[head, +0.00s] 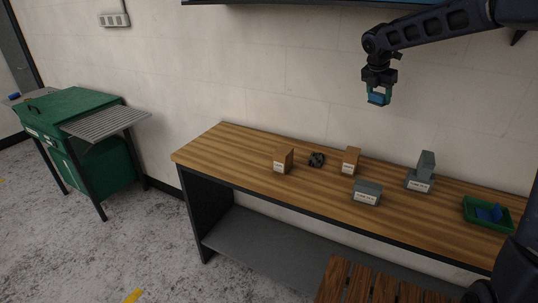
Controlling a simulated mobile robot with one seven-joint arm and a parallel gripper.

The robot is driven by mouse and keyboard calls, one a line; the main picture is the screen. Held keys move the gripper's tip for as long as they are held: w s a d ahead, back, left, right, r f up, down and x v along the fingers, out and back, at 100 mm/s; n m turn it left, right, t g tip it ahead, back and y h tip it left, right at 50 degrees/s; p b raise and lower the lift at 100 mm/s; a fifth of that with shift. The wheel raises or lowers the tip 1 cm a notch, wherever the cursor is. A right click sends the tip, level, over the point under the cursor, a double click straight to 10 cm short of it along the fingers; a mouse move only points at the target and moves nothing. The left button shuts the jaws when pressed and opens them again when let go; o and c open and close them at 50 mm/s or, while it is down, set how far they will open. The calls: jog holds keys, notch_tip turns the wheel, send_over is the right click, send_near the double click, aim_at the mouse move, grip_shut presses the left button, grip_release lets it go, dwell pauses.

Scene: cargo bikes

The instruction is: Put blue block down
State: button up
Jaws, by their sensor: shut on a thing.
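My gripper (379,91) hangs in the air above the wooden workbench (235,143), at the upper right of the head view. It is shut on a small blue block (376,99), which shows between the fingers, well clear of the bench top. A green tray (466,214) sits at the right end of the bench with blue pieces (489,213) in it. My arm partly covers the right edge of the view near the tray.
On the bench stand two tan labelled boxes (283,161) (351,160), a dark lumpy part (317,159), a grey box (367,193) and a stacked grey piece (426,165). The bench's left end is clear. A green cart (80,120) stands at left; a slatted wooden surface (370,284) is in front.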

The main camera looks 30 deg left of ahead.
jog(key=a+f+n+y, duration=0.2)
jog(key=a+n, duration=0.2)
jog(key=a, duration=0.8)
jog(key=a+f+n+y, duration=0.15)
jog(key=a+n, duration=0.25)
jog(key=a, duration=0.7)
jog(key=n+g+y, duration=0.1)
jog(key=n+y, duration=0.1)
jog(key=n, duration=0.4)
send_over(268, 151)
jog(key=s+d, duration=0.1)
jog(key=shift+h, duration=0.25)
jog(key=f, duration=2.1)
jog(key=shift+s+f, duration=0.2)
jog(key=shift+f, duration=2.75)
jog(key=shift+f, duration=0.15)
jog(key=o, duration=0.8)
jog(key=shift+o, duration=0.9)
